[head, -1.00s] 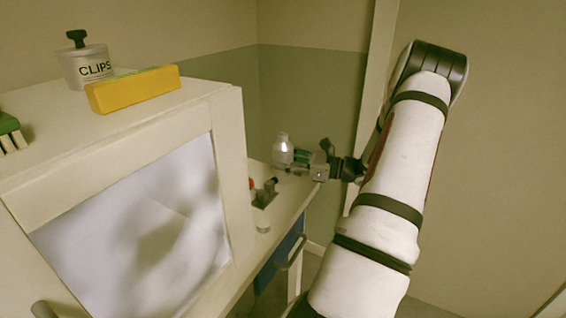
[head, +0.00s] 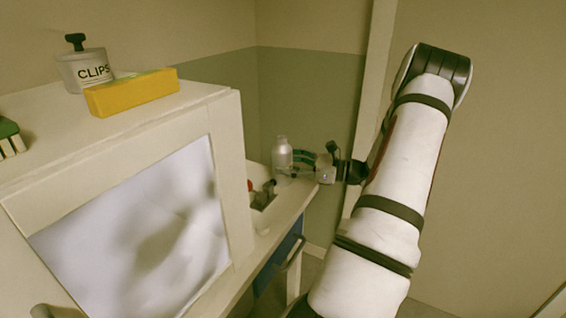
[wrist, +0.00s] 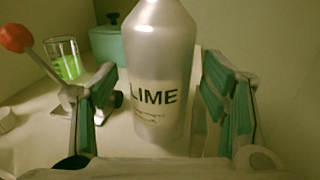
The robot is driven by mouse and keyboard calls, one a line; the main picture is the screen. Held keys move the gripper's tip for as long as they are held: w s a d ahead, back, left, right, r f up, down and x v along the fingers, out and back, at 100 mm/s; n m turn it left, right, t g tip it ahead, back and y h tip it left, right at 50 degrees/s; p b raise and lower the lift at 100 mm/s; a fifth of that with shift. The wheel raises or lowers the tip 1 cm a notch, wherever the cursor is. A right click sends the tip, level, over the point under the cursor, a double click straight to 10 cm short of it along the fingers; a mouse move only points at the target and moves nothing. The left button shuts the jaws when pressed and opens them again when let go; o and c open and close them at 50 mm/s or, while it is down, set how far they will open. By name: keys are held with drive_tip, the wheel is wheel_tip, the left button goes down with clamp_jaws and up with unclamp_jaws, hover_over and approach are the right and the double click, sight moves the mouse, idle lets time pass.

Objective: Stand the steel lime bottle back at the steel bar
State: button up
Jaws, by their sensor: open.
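The steel lime bottle (head: 282,155) is a silvery bottle standing upright on the white counter, beyond the big white cabinet in the head view. In the wrist view the bottle (wrist: 160,60) fills the middle, with its "LIME" label facing me and its top cut off by the frame. My gripper (head: 300,160) reaches it from the right. Its green-padded fingers are open on both sides of the bottle, with a visible gap at the right finger and a narrower one at the left. I cannot make out a steel bar.
In the wrist view a red-knobbed lever (wrist: 15,38), a glass with green liquid (wrist: 64,62) and a teal pot (wrist: 108,44) stand left of and behind the bottle. The white cabinet (head: 228,170) stands left of the counter. A clips jar (head: 85,70) and yellow block (head: 131,92) are on top.

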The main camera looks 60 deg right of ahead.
drive_tip(key=v, duration=1)
drive_tip(key=shift+p, duration=0.4)
